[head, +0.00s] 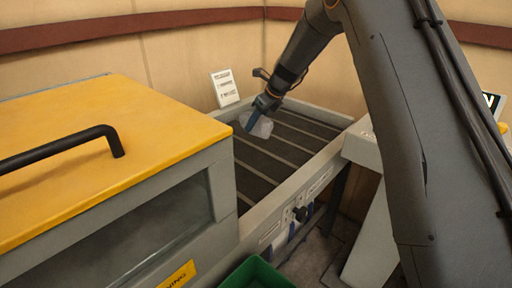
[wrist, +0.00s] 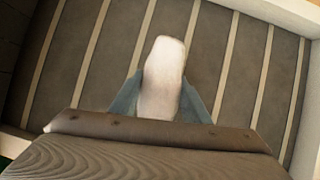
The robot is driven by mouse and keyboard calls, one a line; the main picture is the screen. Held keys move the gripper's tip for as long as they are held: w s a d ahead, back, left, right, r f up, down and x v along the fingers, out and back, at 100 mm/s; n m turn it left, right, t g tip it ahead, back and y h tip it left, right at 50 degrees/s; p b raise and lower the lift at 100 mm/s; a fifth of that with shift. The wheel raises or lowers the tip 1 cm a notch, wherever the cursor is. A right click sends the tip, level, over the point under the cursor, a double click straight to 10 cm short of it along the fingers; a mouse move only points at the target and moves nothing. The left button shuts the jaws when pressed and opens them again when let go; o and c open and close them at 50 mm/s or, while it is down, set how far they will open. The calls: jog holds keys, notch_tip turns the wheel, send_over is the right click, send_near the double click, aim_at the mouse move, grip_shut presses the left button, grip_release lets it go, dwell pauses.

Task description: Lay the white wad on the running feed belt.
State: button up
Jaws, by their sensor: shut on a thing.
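The white wad (wrist: 163,85) is between the two blue-grey fingers of my gripper (wrist: 160,100), which is shut on it. In the head view the wad (head: 260,126) shows as a pale lump at the tip of my gripper (head: 254,117), over the far part of the feed belt. The feed belt (head: 262,163) is dark with pale cross slats and has grey side rails; it also fills the wrist view (wrist: 110,60). I cannot tell whether the wad touches the belt.
A machine with a yellow lid (head: 110,140) and a black handle (head: 60,150) stands at the left, at the belt's near end. A white card (head: 225,88) stands behind the belt. A green bin (head: 256,274) is at the bottom.

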jog(key=p, duration=0.2)
send_near(249, 153)
jog(key=shift+w+a+f+m, duration=0.15)
jog(key=shift+w+a+f, duration=0.15)
jog(key=shift+a+f, duration=0.2)
jog(key=shift+w+a+f+m, duration=0.15)
jog(key=shift+w+a+f, duration=0.15)
jog(key=shift+f, duration=0.65)
jog(key=shift+f, duration=0.6)
jog(key=o, duration=1.1)
jog(key=shift+o, duration=0.2)
